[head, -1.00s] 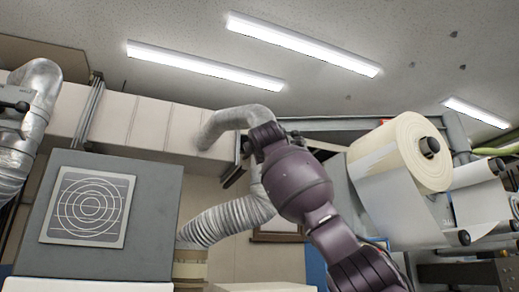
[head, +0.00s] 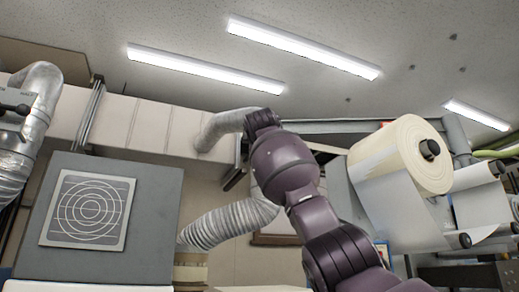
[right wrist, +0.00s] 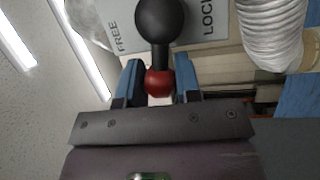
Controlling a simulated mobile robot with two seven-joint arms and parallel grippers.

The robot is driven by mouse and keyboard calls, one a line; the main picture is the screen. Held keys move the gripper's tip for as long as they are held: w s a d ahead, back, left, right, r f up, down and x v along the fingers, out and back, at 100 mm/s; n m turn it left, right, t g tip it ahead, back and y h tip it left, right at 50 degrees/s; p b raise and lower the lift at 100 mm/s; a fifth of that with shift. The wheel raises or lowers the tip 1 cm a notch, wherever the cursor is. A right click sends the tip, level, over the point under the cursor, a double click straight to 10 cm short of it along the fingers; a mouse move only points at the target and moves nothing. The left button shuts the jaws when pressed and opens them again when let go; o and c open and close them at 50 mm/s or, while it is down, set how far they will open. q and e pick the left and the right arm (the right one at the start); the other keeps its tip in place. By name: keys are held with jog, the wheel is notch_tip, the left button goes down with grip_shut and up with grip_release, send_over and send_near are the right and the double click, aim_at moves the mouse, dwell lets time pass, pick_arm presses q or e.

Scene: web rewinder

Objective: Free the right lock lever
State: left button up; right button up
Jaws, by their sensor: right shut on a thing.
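The right lock lever (right wrist: 161,52) shows in the right wrist view as a black rod with a large black ball at the top and a red knob (right wrist: 160,82) at the near end. A pale plate (right wrist: 204,38) behind it reads FREE at left and LOCK at right; the lever lies between the two words. My right gripper (right wrist: 159,72) is shut on the lever, its blue fingers on either side of the red knob. In the head view my right arm rises from the bottom right, and its gripper cannot be made out there. My left gripper is not in view.
In the head view, a ribbed silver duct (head: 232,222) runs beside my right arm. A large cream web roll (head: 412,158) stands to the right. A grey cabinet (head: 150,215) with a round grille stands at left, near another silver duct (head: 38,125).

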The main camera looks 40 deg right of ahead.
jog(key=shift+d+r+m+g, duration=0.1)
jog(key=shift+r+m+g, duration=0.3)
jog(key=shift+m, duration=0.7)
jog(key=shift+s+r, duration=0.1)
jog(key=o, duration=0.9)
jog(key=shift+d, duration=0.1)
jog(key=shift+s+a+b, duration=0.25)
jog(key=shift+s+b, duration=0.05)
pick_arm(q)
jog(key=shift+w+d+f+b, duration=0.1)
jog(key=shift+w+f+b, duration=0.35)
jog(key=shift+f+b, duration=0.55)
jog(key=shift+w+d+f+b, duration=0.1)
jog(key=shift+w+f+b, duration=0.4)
jog(key=shift+b, duration=0.9)
pick_arm(e)
jog(key=shift+v, duration=5.05)
